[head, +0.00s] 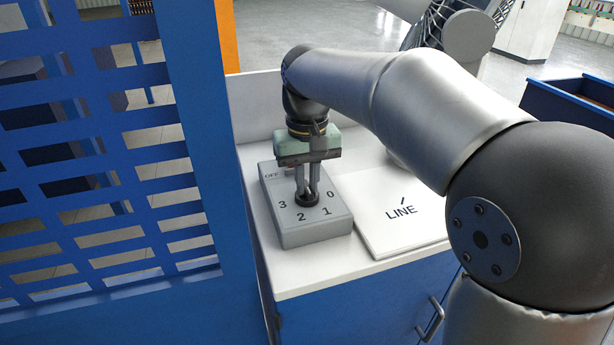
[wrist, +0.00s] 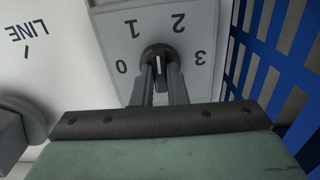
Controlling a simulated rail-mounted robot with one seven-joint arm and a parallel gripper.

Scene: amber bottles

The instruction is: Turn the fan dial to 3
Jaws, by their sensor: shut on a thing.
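The fan dial (head: 307,199) is a black round knob on top of a grey box (head: 316,236) marked OFF, 0, 1, 2 and 3. My gripper (head: 307,191) points straight down and is shut on the dial, one finger on each side of its raised bar. In the wrist view the dial (wrist: 158,60) shows a white pointer line, running nearly upright in the picture. The 0 lies to its left, 1 and 2 beyond it, and 3 to its right. I cannot tell which mark the line stands for. The gripper (wrist: 161,76) partly hides the bar, and its body covers the OFF end there.
The box stands on a white-topped blue cabinet (head: 285,283). A flat white plate marked LINE (head: 385,235) lies right of the box. A blue slotted panel (head: 120,180) rises close on the left. A blue bin (head: 570,105) is at the far right.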

